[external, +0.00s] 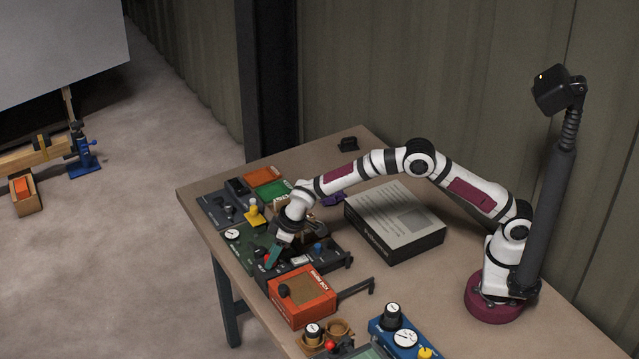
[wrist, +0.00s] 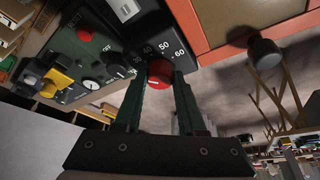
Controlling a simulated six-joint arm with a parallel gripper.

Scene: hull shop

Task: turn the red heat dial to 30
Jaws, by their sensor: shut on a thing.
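The red heat dial (wrist: 160,78) sits between the two fingers of my gripper (wrist: 158,88) in the wrist view. The fingers are closed on its sides. The dial is on a dark panel with a printed scale (wrist: 163,46); 30, 40, 50 and 60 can be read. A short pale mark shows on the dial, but I cannot tell which number it points to. In the external view my gripper (external: 272,256) reaches down to the panel at the table's left side, and the dial is mostly hidden there.
An orange box (external: 303,297) stands close beside the panel, with a dark lever arm to its right. A yellow knob (external: 254,213) and a white gauge (external: 232,235) are on neighbouring panels. A large book-like box (external: 395,221) lies under my arm.

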